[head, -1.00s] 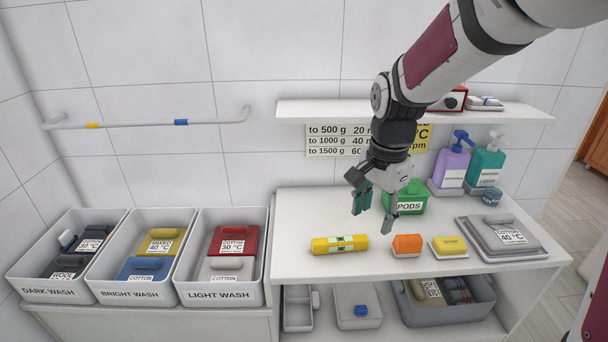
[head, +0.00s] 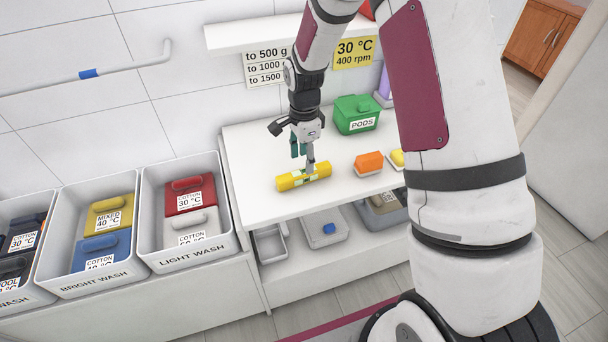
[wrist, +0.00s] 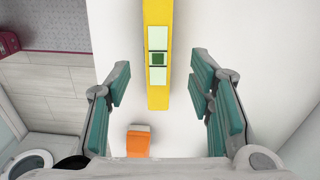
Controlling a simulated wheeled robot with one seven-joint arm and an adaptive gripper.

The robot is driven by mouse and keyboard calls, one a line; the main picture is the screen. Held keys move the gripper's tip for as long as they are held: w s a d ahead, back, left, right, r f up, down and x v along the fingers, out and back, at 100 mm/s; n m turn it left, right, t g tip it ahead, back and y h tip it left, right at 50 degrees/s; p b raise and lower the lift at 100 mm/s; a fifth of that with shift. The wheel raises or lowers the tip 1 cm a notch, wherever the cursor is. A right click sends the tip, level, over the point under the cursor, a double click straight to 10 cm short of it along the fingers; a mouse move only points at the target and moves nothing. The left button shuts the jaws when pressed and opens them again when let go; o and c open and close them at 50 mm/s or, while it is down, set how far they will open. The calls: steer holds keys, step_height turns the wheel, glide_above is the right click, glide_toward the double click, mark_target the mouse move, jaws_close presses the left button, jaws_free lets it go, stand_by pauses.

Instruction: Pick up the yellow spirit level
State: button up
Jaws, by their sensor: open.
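The yellow spirit level (head: 289,182) lies flat on the white counter, near its front left part. It is a yellow bar with a pale green label and a dark green square in the middle. In the wrist view the level (wrist: 158,95) runs lengthwise between the two finger pads, with a gap on each side. My gripper (head: 304,160) is open and points down over the level, in front of part of it in the head view. In the wrist view my gripper (wrist: 165,92) shows teal pads apart, with nothing held. The exact height above the level is unclear.
An orange-topped block (head: 369,162) and a yellow-topped one (head: 397,158) sit to the right. A green PODS box (head: 356,114) stands behind. A shelf (head: 240,35) overhangs the back. Laundry bins (head: 186,251) stand to the left. The counter (head: 250,150) left of the level is clear.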

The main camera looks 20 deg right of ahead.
mark_target(304, 171)
steer(key=shift+s+f+p, duration=0.15)
steer(key=shift+f+p, duration=0.4)
steer(key=shift+f, duration=2.35)
jaws_close()
